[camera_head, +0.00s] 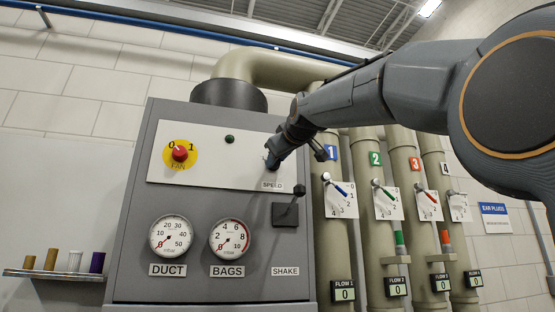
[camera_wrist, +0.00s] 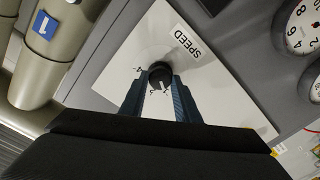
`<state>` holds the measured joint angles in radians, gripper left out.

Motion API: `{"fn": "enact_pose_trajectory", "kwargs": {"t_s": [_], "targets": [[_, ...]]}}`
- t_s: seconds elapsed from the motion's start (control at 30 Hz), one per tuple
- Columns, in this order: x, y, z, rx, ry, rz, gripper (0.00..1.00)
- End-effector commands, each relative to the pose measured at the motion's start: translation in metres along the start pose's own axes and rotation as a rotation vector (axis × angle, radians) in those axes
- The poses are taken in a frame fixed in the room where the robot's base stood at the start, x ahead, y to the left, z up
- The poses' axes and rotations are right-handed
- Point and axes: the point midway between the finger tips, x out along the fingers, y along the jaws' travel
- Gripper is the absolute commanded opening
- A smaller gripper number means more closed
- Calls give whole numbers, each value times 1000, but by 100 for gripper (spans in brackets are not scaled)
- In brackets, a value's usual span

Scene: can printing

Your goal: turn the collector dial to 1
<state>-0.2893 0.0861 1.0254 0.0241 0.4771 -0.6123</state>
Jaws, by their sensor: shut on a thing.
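The black SPEED dial (camera_wrist: 160,74) sits on a white panel (camera_head: 215,160) of the grey collector cabinet. In the wrist view my gripper (camera_wrist: 159,92) has its two blue fingers on either side of the dial, shut on it. A pale mark shows on the dial's near side, towards my wrist. Small scale marks stand around it; most are too small or covered to read. In the head view my gripper (camera_head: 273,156) covers the dial above the SPEED label (camera_head: 272,185).
A red FAN knob (camera_head: 180,153) on a yellow plate is at the panel's left. The DUCT gauge (camera_head: 171,236), BAGS gauge (camera_head: 230,237) and a black SHAKE lever (camera_head: 287,213) are below. Several numbered pipes with small levers stand to the right.

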Motion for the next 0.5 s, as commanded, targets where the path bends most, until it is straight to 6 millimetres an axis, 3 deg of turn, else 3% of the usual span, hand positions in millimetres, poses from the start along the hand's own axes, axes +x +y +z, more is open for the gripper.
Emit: {"fn": "enact_pose_trajectory", "kwargs": {"t_s": [0.27, 0.3, 0.4, 0.5], "targets": [[0, 0, -1, -1, 1, 0, 6], [0, 0, -1, -1, 1, 0, 32], [0, 0, 0, -1, 1, 0, 48], [0, 0, 0, 0, 1, 0, 48]]}}
